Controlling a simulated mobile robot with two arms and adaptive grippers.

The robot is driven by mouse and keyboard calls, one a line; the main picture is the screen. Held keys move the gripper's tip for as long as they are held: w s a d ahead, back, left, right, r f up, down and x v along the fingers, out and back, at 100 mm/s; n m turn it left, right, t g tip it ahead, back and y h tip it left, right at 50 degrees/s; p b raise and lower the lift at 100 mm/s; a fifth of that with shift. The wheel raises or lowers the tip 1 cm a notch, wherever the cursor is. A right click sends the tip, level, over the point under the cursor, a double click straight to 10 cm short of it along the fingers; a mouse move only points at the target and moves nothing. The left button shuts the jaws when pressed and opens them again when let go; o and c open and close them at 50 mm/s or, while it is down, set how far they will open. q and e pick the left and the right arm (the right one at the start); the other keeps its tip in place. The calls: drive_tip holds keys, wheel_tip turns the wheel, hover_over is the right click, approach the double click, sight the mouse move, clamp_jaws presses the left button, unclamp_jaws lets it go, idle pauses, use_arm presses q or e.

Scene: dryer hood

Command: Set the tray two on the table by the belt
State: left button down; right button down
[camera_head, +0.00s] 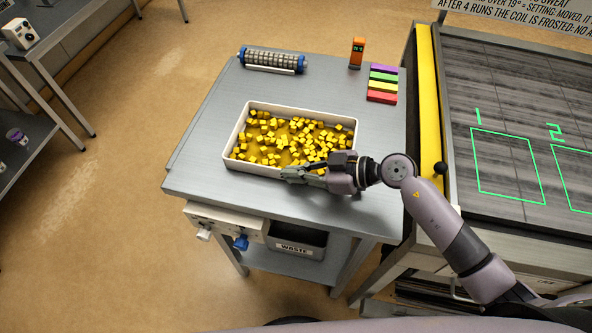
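A white tray (239,143) full of small yellow cubes (275,135) sits on the grey metal table (210,178) beside the belt (510,110). No number shows on the tray. My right gripper (292,175) reaches in from the right and is at the tray's front rim, right of its middle. Its fingers overlap the rim in the picture, and I cannot tell whether they are open or closed on it. The wrist hides the tray's front right corner. My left gripper is not in view.
A roller (271,61), an orange handheld device (357,53) and coloured strips (382,85) lie at the table's back. A yellow edge (429,110) borders the belt, which has green outlines 1 and 2. A waste bin (296,246) is below. The table's left side is clear.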

idle(0.3)
drive_tip(key=c, duration=2.2)
unclamp_jaws()
drive_tip(key=shift+f, duration=0.1)
drive_tip(key=shift+c, duration=0.2)
drive_tip(key=o, duration=0.4)
drive_tip(key=shift+o, duration=0.2)
drive_tip(key=b+v, duration=0.2)
drive_tip(key=v, duration=0.9)
drive_tip(key=shift+s+d, duration=0.1)
drive_tip(key=shift+s+d+r, duration=0.15)
drive_tip(key=shift+d+r, duration=0.15)
drive_tip(key=shift+d, duration=0.05)
